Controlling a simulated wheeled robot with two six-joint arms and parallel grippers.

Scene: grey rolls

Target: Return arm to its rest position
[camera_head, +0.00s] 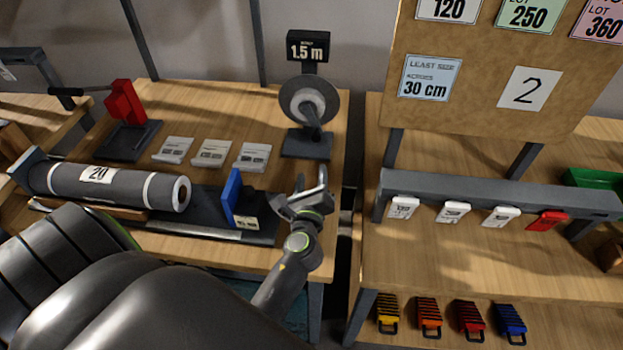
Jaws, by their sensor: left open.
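My left arm comes in from the lower left, and its gripper (308,193) is open above the front right part of the left table (190,243). Its fingers point up and away, with nothing between them. A grey roll (130,184) marked 20 lies in a holder to the left of the gripper. A blue upright plate (231,197) stands between the roll's end and the gripper. My right gripper is not in the picture.
A reel on a stand (309,100) with a 1.5 m sign stands behind the gripper. A red press (125,104) stands at the back left. A gap separates the right table (450,265), which has a grey rail (500,190) with tags. A board (480,70) rises above it.

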